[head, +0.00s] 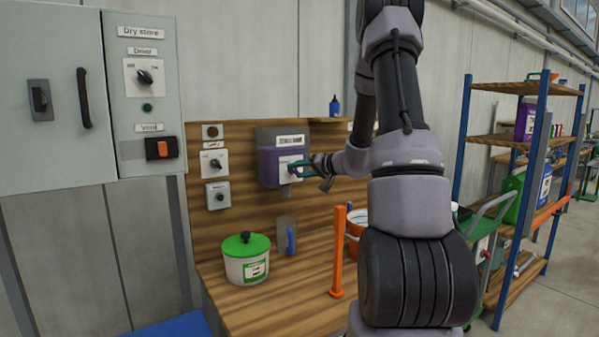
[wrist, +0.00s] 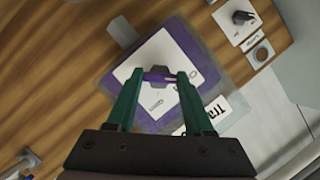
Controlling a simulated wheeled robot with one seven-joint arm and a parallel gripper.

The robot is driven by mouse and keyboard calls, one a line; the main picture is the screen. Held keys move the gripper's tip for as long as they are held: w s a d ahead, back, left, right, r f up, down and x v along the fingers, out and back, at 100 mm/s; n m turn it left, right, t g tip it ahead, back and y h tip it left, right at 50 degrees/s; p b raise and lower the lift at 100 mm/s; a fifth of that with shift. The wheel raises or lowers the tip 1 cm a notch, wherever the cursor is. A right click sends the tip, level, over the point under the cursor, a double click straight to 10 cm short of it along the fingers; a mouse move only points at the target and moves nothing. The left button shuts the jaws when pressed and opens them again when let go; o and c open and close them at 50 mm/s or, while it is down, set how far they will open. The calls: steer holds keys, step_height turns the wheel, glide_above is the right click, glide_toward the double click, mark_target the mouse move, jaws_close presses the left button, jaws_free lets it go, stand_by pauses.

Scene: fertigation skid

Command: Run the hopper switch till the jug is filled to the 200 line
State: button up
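The hopper (head: 268,166) is a grey-topped box, purple lower down, on the wooden back panel. Its white switch plate (wrist: 125,72) carries a dark knob with a purple pointer (wrist: 158,77). My gripper (head: 303,168) is in front of this plate. In the wrist view my gripper (wrist: 157,80) has its two green fingers apart, one on each side of the knob; I see gaps and cannot tell any contact. The jug (head: 284,228), clear grey with a blue handle, stands on the bench below the hopper spout. Its marks and fill level are too small to read.
A white tub with a green lid (head: 246,260) stands left of the jug. An orange post (head: 338,250) and an orange bucket (head: 354,228) are to the right. Other switches (head: 214,163) sit left of the hopper. A dry store cabinet (head: 50,90) is further left.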

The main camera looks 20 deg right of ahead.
jaws_close()
steer(key=shift+d+f+m+y, duration=0.15)
steer(key=shift+m+y, duration=0.25)
steer(key=shift+m, duration=0.4)
steer(key=shift+m+t+y, duration=0.4)
steer(key=shift+m+y, duration=0.1)
steer(key=shift+m, duration=0.5)
steer(key=shift+m+y, duration=0.4)
steer(key=shift+m, duration=0.6)
steer(key=shift+f, duration=0.1)
stand_by(4.7)
